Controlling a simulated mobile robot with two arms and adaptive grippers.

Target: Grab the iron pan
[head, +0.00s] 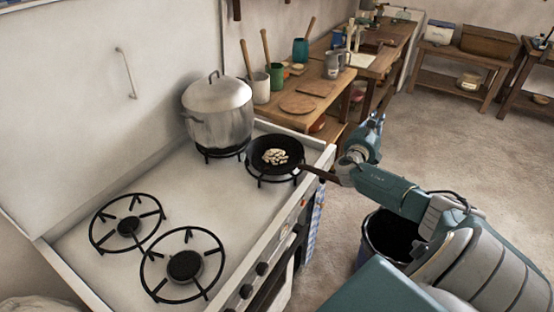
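The black iron pan (291,147) sits on the far right burner of the white stove, with pale pieces of food (275,156) in it. Its long handle (322,174) points right, past the stove's front edge. My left gripper is not in view.
A large lidded metal pot (218,112) stands left of the pan. Two empty burners (185,265) are nearer. A wooden counter (330,88) with cups and boards lies behind the stove. A dark bin (370,245) stands on the floor below my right arm.

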